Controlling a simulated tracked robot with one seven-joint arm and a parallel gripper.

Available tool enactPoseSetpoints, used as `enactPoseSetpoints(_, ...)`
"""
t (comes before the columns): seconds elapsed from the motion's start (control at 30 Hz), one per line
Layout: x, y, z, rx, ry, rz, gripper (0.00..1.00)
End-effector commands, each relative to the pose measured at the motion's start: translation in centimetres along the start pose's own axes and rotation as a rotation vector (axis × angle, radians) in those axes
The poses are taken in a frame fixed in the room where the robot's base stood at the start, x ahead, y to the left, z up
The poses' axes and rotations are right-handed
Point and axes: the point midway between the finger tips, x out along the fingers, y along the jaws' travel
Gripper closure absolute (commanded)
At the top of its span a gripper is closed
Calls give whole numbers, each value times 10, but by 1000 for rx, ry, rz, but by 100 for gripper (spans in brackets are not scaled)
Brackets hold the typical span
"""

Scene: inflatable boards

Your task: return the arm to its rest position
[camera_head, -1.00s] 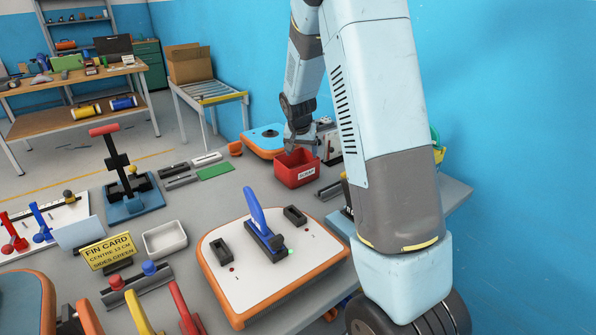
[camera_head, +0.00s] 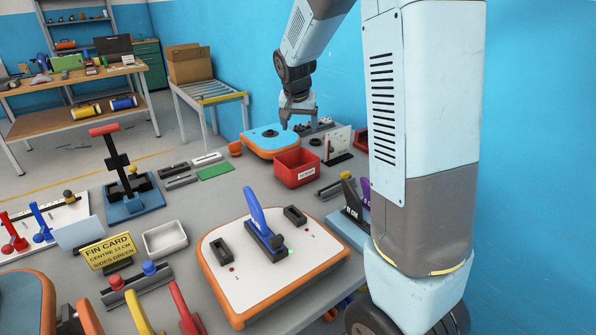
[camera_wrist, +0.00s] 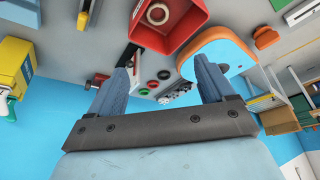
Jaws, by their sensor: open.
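My gripper (camera_head: 299,122) hangs from my arm above the far end of the table, behind the red bin and close to the blue-topped orange board. In the wrist view its two fingers (camera_wrist: 165,85) are wide apart with nothing between them. The red bin (camera_head: 297,169) stands on the table with a pale label on its front. In the wrist view the bin (camera_wrist: 168,35) shows at the top with a pale ring-shaped thing inside. My upper arm reaches up out of the head view, so part of the arm is hidden.
A white-topped orange board (camera_head: 225,262) with a blue fin lies on the near table. The blue-topped board (camera_head: 262,146) lies near my gripper. A blue wall (camera_head: 535,150) is close on the right.

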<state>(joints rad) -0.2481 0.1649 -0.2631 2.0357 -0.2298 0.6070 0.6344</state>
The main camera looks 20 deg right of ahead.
Motion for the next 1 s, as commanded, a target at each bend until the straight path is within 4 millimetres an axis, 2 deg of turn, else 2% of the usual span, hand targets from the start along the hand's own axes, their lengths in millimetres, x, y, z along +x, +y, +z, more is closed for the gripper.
enactPoseSetpoints(0.17,-10,0,0,-1,0,0,18)
enactPoseSetpoints(0.63,-17,2,2,-3,0,-5,18)
enactPoseSetpoints(0.77,-37,12,12,-19,-1,-25,18)
enactPoseSetpoints(1.0,-94,40,50,-82,0,-83,18)
